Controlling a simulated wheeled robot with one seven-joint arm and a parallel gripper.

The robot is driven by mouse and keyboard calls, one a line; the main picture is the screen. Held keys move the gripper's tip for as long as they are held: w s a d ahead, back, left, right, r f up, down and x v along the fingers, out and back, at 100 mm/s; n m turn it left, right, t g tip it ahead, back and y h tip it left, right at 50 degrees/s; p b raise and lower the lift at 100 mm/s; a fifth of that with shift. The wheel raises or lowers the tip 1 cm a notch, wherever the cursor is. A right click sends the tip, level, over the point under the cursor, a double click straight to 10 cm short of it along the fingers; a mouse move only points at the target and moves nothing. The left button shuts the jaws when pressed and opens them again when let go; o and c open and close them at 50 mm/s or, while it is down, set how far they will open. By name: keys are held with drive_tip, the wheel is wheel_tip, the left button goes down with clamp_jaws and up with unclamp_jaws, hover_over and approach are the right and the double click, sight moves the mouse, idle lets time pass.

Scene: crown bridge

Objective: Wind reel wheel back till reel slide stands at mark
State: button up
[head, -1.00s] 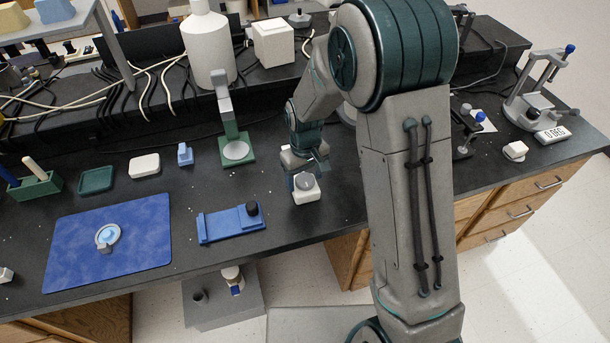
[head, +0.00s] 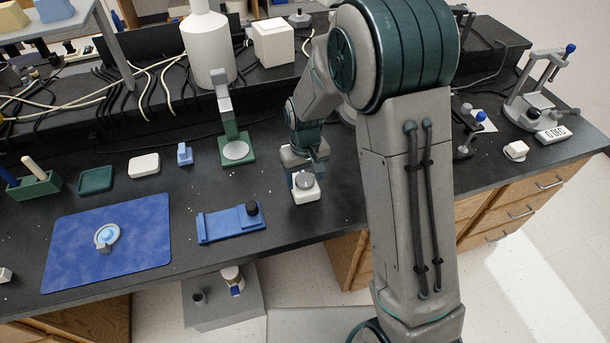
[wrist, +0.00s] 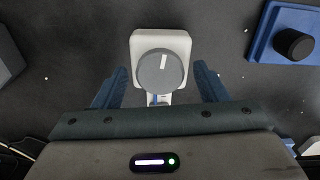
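The reel is a small white block (head: 306,196) with a round grey wheel (head: 304,181) on top. In the wrist view the grey wheel (wrist: 161,72) bears a white line pointing up the picture, slightly right. A small pale strip with a blue piece (wrist: 154,99) shows just below the wheel, partly hidden by my gripper body; I cannot make out a mark there. My gripper (wrist: 159,70) is open, its fingers spread left and right of the wheel with gaps on both sides. In the head view my gripper (head: 307,168) is just behind and above the wheel.
A blue fixture (head: 231,223) with a black knob stands left of the reel. A green-based stand (head: 236,150) is behind it, and a blue mat (head: 108,242) with a round part lies farther left. The black bench top around the reel is mostly clear.

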sight(305, 179)
wheel_tip(305, 179, up, 14)
idle(0.7)
drive_tip(key=shift+f, duration=0.1)
drive_tip(key=s+d+r+m+t, duration=0.1)
drive_tip(key=s+d+r+m, duration=0.1)
drive_tip(key=s+d, duration=0.5)
drive_tip(key=s+d+r+m+t, duration=0.1)
drive_tip(key=s+d, duration=0.5)
drive_tip(key=s, duration=0.6)
drive_tip(key=shift+d+r+m+t+p, duration=0.35)
drive_tip(key=shift+d+r+m+t, duration=0.05)
drive_tip(key=shift+r+m, duration=0.4)
idle(0.4)
